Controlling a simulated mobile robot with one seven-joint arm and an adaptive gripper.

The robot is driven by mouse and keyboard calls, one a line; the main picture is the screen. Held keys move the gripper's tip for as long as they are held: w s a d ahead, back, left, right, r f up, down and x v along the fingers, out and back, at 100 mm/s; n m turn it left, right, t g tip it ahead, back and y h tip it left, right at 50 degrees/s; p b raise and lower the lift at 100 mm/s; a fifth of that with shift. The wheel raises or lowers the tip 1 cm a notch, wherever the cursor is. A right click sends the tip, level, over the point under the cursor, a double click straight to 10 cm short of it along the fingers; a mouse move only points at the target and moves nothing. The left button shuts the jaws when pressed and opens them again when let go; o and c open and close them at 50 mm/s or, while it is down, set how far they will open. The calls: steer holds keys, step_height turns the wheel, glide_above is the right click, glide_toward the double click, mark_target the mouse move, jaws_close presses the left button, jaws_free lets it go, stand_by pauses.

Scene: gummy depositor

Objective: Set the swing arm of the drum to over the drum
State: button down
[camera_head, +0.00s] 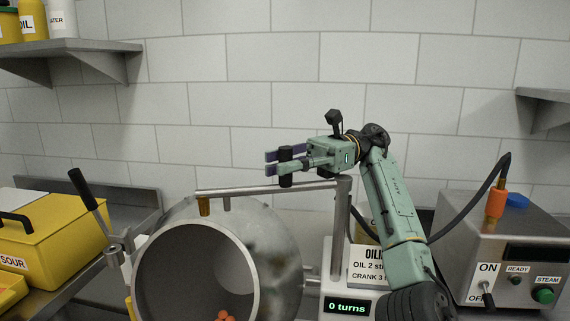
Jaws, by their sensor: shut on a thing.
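The drum (262,240) is a silver, open-mouthed drum at the lower centre, with a few orange pieces (226,315) inside. The swing arm (262,188) is a metal bar on a post (341,230) to the drum's right. My gripper (285,163) is above the bar, shut on the dark upright handle (286,178) of the swing arm. Part of the handle is hidden by my fingers.
A display (347,306) reading "0 turns" and a partly hidden sign (371,266) stand right of the drum. A crank lever (85,190) rises at the left beside a yellow SOUR box (60,232). A steam machine (500,262) with a hose is at the right.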

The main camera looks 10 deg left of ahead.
steer(key=shift+d+r, duration=0.1)
steer(key=c, duration=1.6)
jaws_free()
steer(key=shift+d, duration=0.1)
steer(key=shift+o, duration=0.8)
steer(key=shift+w+y, duration=0.1)
steer(key=shift+y, duration=0.2)
